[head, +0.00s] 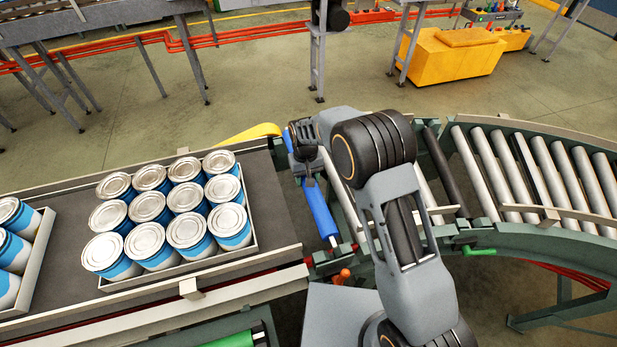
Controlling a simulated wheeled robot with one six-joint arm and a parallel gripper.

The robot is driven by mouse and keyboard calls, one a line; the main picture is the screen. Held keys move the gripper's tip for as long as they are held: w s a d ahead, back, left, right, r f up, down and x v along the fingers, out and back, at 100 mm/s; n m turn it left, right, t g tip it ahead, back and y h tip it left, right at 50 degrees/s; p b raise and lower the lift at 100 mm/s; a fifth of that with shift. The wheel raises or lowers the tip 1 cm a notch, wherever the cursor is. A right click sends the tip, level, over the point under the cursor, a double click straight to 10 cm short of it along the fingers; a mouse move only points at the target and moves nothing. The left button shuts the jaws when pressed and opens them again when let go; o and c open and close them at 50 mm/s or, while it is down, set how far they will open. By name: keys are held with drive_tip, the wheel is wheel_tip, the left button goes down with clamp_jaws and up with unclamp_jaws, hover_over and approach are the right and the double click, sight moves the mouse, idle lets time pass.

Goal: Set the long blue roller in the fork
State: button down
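The long blue roller (320,212) lies in the gap between the end of the belt conveyor and the roller curve. Its near end is close to the green frame (324,262), by an orange knob (343,274). My gripper (308,181) points down over the far part of the roller. The fingers are small and partly hidden by the wrist, so I cannot tell whether they are closed on it.
A tray (257,237) of blue-and-white cans stands on the belt (272,185) to the left, close to the gap. A second tray (38,262) is at the far left. The roller curve (478,175) runs right. A yellow curved piece (248,134) lies behind the belt.

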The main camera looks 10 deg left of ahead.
wheel_tip(320, 180, down, 7)
drive_tip(key=b, duration=0.4)
idle(0.5)
drive_tip(key=shift+w+f, duration=0.1)
drive_tip(key=shift+s, duration=0.3)
idle(0.8)
drive_tip(key=shift+f+b, duration=0.3)
drive_tip(key=shift+b, duration=0.5)
idle(0.9)
idle(0.4)
drive_tip(key=shift+c, duration=2)
unclamp_jaws()
drive_tip(key=shift+s+f, duration=0.1)
drive_tip(key=shift+c, duration=0.6)
drive_tip(key=shift+d, duration=0.1)
